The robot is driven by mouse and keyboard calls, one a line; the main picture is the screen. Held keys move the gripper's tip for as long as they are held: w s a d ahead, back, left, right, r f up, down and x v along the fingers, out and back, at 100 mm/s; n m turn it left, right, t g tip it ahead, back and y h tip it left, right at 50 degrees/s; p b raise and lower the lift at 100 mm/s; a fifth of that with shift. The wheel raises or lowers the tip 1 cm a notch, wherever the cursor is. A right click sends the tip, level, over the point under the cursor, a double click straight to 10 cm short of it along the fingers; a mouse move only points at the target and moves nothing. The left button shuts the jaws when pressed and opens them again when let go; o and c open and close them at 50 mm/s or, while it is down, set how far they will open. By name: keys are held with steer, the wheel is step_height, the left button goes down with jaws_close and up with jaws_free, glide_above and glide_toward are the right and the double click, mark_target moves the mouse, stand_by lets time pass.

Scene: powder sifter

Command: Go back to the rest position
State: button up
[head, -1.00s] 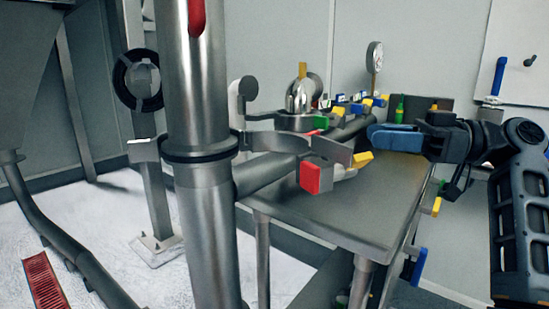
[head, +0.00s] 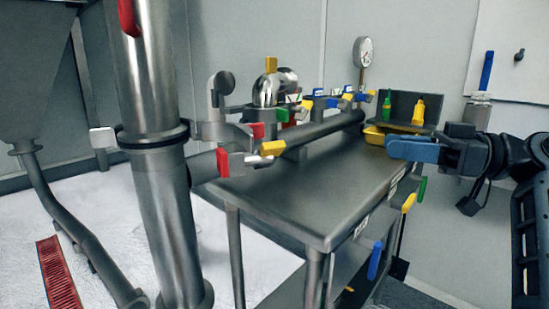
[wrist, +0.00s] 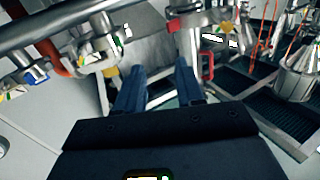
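My gripper (head: 412,150) shows at the right of the head view, pointing left, with blue fingers above the right part of the metal table (head: 275,205). In the wrist view my gripper (wrist: 159,72) has its two blue fingers apart, with nothing seen between them. It is empty and appears clear of the table.
A thick vertical steel pipe (head: 158,190) stands at the left. A horizontal pipe (head: 325,128) with coloured valve handles runs over the table. A gauge (head: 363,52) rises behind. Green (head: 387,106) and yellow (head: 418,110) bottles stand at the table's back right.

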steer(key=s+a+f+m+t+h, duration=0.1)
steer(key=s+f+m+t+h, duration=0.3)
steer(key=f, duration=0.7)
steer(key=w+a+f+m+t+h, duration=0.15)
steer(key=f+m, duration=0.45)
steer(key=f, duration=0.6)
steer(key=s+d+f+m+t+h, duration=0.2)
steer(key=s+f+m+h, duration=0.45)
steer(key=s+f, duration=0.85)
steer(key=s+d+r+n+t+h, duration=0.1)
steer(key=s+r+h, duration=0.2)
steer(key=s, duration=0.9)
steer(key=s+d+r+h, duration=0.1)
steer(key=s+r+h, duration=0.2)
steer(key=s, duration=1)
steer(key=s+r+p, duration=0.2)
steer(key=r+p, duration=0.4)
steer(key=r, duration=0.3)
steer(key=s+a+r+n+t+p, duration=0.1)
steer(key=s+r+p, duration=0.2)
steer(key=r+p, duration=0.4)
step_height(320, 180, up, 3)
steer(key=shift+y, duration=0.4)
